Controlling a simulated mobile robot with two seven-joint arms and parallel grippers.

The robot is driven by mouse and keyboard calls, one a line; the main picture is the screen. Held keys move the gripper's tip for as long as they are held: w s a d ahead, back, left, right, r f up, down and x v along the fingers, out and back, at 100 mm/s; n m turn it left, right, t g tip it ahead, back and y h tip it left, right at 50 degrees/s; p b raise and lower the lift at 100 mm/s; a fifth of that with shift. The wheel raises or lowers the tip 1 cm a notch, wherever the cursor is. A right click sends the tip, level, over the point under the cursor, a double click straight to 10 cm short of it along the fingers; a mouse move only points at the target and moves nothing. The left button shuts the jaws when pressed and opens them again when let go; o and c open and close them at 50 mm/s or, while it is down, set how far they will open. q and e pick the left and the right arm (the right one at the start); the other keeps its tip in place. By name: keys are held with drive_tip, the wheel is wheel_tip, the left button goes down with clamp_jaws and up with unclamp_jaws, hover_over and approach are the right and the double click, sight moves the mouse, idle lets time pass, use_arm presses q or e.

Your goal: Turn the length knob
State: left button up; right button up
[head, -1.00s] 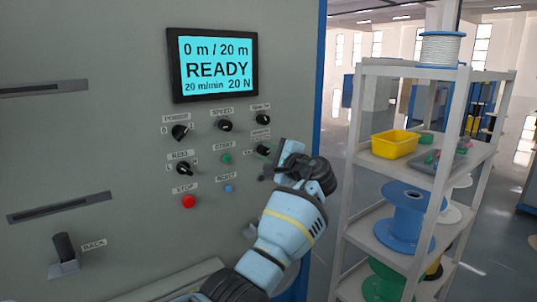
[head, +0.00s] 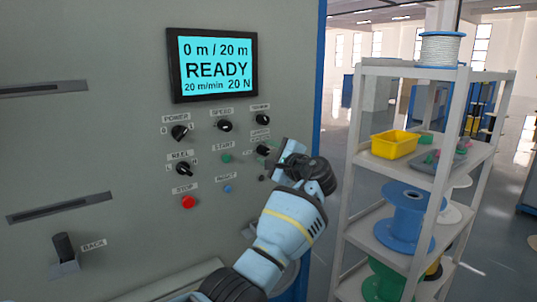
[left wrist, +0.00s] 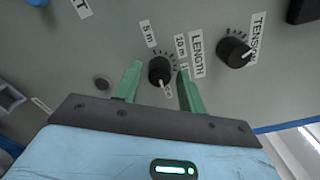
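The length knob (left wrist: 160,71) is a black round knob with a white pointer mark, on the grey panel. In the left wrist view it sits between the two green fingers of my left gripper (left wrist: 160,66), with a small gap on each side. The LENGTH label (left wrist: 197,54) and the 5 m and 10 m marks show around it; the pointer faces down toward the gripper. In the head view the length knob (head: 263,150) is partly hidden by my left gripper (head: 272,156), which reaches it from the right. My right gripper is not in view.
The tension knob (left wrist: 234,51) is close to the right of the length knob in the left wrist view. The screen (head: 212,65) reads READY and 0 m / 20 m. The red stop button (head: 188,202) is lower left. A shelf (head: 400,165) with spools stands right.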

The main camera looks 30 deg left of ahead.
use_arm(q)
drive_tip(key=shift+o, duration=0.6)
drive_tip(key=v, duration=0.8)
drive_tip(key=shift+a, duration=0.1)
